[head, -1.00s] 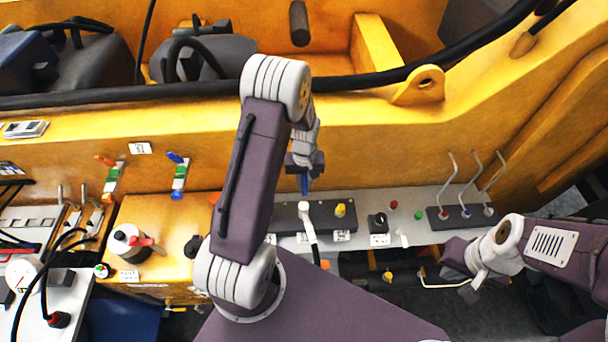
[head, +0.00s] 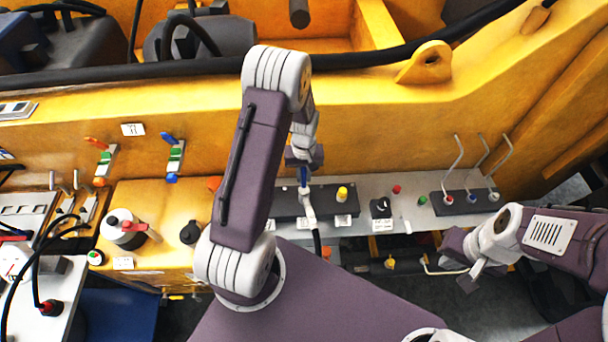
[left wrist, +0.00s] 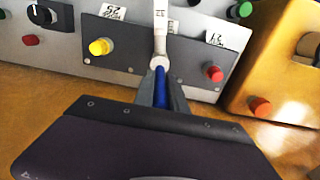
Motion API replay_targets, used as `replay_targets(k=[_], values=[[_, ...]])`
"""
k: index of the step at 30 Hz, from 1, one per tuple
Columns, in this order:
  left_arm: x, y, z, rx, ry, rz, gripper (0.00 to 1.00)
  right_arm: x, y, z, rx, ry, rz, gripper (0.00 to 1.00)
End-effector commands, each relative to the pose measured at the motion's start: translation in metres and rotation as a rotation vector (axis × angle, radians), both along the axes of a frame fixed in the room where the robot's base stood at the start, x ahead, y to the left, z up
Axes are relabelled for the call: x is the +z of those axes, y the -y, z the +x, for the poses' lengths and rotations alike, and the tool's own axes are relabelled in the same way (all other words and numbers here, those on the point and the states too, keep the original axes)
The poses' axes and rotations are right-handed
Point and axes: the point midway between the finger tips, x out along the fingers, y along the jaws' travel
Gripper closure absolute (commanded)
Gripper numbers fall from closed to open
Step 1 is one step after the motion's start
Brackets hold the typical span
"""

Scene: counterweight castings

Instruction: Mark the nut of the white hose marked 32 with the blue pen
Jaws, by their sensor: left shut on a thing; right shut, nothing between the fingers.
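My left gripper (head: 304,162) is shut on the blue pen (head: 304,177), which points down. In the left wrist view the blue pen (left wrist: 161,88) reaches up to the round pale nut (left wrist: 158,62) of the white hose (left wrist: 160,22). The tip looks at or very near the nut; I cannot tell whether they touch. The hose's marking is too small to read surely. My right gripper (head: 470,280) is shut and empty, low at the right.
A yellow knob (left wrist: 101,47) and a red knob (left wrist: 214,73) flank the hose on the plate. White labels stand beside them. Upright metal levers (head: 480,150) stand on the panel at the right. A yellow wall (head: 370,130) rises behind the panel.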

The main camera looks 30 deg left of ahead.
Motion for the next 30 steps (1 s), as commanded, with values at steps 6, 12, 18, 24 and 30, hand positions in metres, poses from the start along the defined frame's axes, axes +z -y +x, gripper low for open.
replay_targets(k=[6,12,18,24,30], values=[[-0.0003,0.0,0.0,0.0,0.0,0.0,1.0,-0.0003,0.0,0.0001,0.0,0.0,0.0,1.0],[-0.0025,0.0,0.0,0.0,0.0,0.0,1.0,-0.0021,0.0,0.0,0.0,0.0,0.0,1.0],[-0.005,0.0,0.0,0.0,0.0,0.0,1.0,-0.004,0.0,0.0,0.0,0.0,0.0,1.0],[-0.0074,0.0,0.0,0.0,0.0,0.0,1.0,-0.0059,0.0,0.0,0.0,0.0,0.0,1.0],[-0.0098,0.0,0.0,0.0,0.0,0.0,1.0,-0.0077,0.0,0.0,0.0,0.0,0.0,1.0]])
